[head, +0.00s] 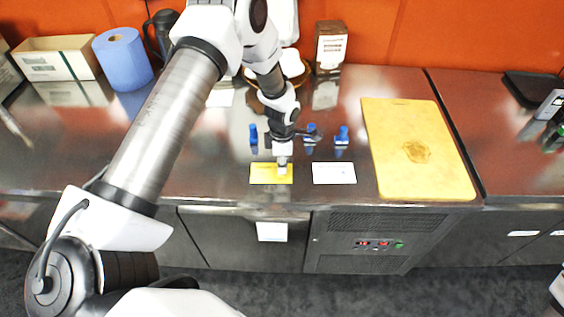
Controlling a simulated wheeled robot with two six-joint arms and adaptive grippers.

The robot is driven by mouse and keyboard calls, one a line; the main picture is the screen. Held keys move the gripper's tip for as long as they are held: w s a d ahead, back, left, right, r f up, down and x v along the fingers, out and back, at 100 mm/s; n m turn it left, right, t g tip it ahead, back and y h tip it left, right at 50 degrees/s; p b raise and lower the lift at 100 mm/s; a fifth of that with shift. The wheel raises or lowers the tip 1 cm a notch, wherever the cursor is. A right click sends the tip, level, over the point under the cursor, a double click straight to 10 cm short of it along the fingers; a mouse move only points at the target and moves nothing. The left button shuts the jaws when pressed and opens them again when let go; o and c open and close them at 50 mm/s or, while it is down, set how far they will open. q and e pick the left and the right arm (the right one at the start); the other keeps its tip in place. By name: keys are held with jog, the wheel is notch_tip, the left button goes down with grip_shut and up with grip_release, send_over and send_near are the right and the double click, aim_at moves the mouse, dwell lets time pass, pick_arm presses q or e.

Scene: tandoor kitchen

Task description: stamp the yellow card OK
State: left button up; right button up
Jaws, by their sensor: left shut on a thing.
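The yellow card (262,174) lies flat near the front edge of the steel counter. My left gripper (283,152) points down over the card's right part and is shut on a small stamp (283,169), mostly hidden by the fingers. The stamp's pale lower end is over the card; I cannot tell if it touches. A white card (334,173) lies to the right. Blue-handled stamps stand behind the cards: one left of the gripper (253,133), one just right of it (311,129) and one further right (342,134). My right gripper is out of view.
A wooden board (418,160) lies to the right on the counter (205,160). A blue paper roll (122,58), a cardboard box (55,59) and a brown package (330,46) stand at the back. The counter's front edge is close to the cards.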

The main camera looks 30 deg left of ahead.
pick_arm(q)
notch_tip(320, 180, up, 7)
jog(key=p, duration=0.6)
jog(key=shift+w, duration=0.1)
jog(key=shift+f, duration=0.1)
dwell(0.5)
